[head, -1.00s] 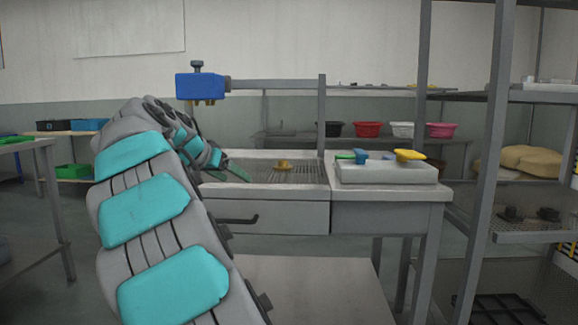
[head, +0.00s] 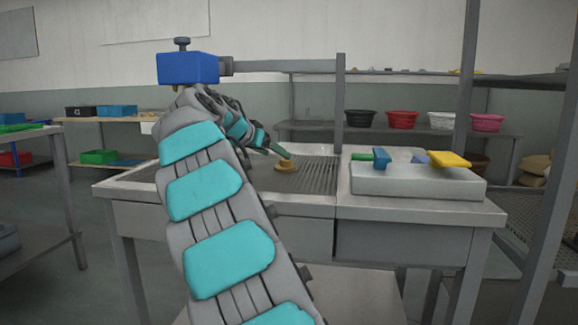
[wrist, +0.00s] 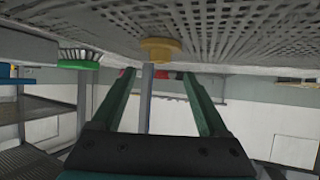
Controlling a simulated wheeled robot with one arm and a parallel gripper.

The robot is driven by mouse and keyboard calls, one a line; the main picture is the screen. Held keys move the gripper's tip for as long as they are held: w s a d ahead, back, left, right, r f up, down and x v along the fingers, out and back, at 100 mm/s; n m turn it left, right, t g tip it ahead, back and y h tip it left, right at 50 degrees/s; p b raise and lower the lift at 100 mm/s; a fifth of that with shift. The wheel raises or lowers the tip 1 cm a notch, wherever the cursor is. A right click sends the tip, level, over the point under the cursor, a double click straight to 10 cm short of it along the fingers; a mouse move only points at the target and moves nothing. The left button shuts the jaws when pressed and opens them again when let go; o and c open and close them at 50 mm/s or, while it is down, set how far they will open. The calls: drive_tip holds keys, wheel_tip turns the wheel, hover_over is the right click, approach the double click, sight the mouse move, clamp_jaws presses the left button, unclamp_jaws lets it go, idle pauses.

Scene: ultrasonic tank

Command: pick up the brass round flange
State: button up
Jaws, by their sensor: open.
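The brass round flange (head: 286,167) lies on the perforated tank grate (head: 318,178). In the wrist view the flange (wrist: 160,49) shows just beyond and between the fingertips, with the grate (wrist: 240,35) along the top of the picture. My gripper (head: 276,150) is at the upper left of the flange in the head view, close to it. In the wrist view my gripper (wrist: 157,74) has its two green fingers apart with nothing between them. Whether a finger touches the flange cannot be told.
A white block (head: 415,182) right of the grate bears blue and yellow-handled tools. A grey post (head: 340,105) and blue box (head: 188,68) stand over the tank. A green brush-like thing (wrist: 79,59) shows in the wrist view. Several bowls line a back shelf.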

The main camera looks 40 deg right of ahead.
sight(284, 160)
drive_tip(key=x, duration=0.5)
drive_tip(key=shift+d+f, duration=0.25)
drive_tip(key=shift+f, duration=0.1)
drive_tip(key=shift+c, duration=0.2)
clamp_jaws()
idle(0.4)
